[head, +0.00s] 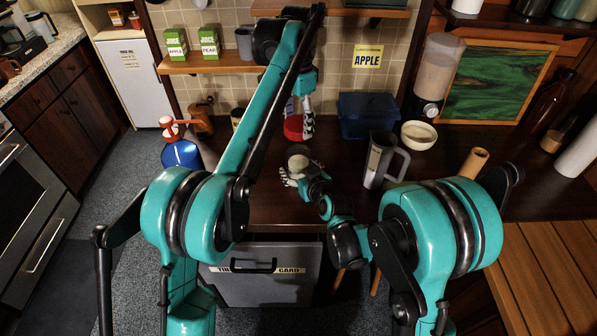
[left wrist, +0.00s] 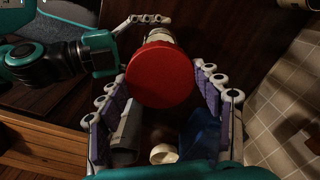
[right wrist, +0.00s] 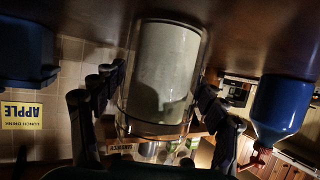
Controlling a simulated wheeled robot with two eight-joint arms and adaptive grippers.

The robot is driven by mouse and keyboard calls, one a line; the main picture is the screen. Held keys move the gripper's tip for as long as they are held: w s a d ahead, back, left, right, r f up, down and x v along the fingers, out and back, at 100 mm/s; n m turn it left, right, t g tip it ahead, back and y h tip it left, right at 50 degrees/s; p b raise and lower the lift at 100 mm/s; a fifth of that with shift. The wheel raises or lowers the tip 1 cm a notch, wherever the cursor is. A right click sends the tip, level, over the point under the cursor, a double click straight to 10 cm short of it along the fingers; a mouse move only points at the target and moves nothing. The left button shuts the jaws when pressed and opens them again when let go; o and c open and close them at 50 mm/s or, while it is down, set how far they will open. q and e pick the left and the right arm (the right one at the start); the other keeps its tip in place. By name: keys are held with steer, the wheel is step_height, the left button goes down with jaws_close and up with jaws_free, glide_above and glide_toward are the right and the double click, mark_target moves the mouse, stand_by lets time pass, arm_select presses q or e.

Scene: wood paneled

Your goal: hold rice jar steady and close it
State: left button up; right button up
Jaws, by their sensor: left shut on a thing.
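The rice jar (head: 298,162) stands on the dark counter and looks clear with pale rice inside; it fills the middle of the right wrist view (right wrist: 165,75). My right gripper (head: 297,178) has its fingers on both sides of the jar; whether they press on it is unclear. The red lid (head: 293,128) is held by my left gripper (head: 301,120), above and a little behind the jar in the head view. In the left wrist view the red lid (left wrist: 160,75) sits between the left fingers and hides most of the jar.
A grey pitcher (head: 382,160) stands right of the jar, with a white bowl (head: 418,135) and a blue bin (head: 367,117) behind. A blue bottle with a red pump (head: 181,153) is at the left. The counter between jar and pitcher is clear.

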steer(key=c, duration=1.1)
arm_select(q)
steer(key=shift+f, duration=2.5)
steer(key=shift+f, duration=0.1)
steer(key=shift+f, duration=0.8)
steer(key=shift+f, duration=0.55)
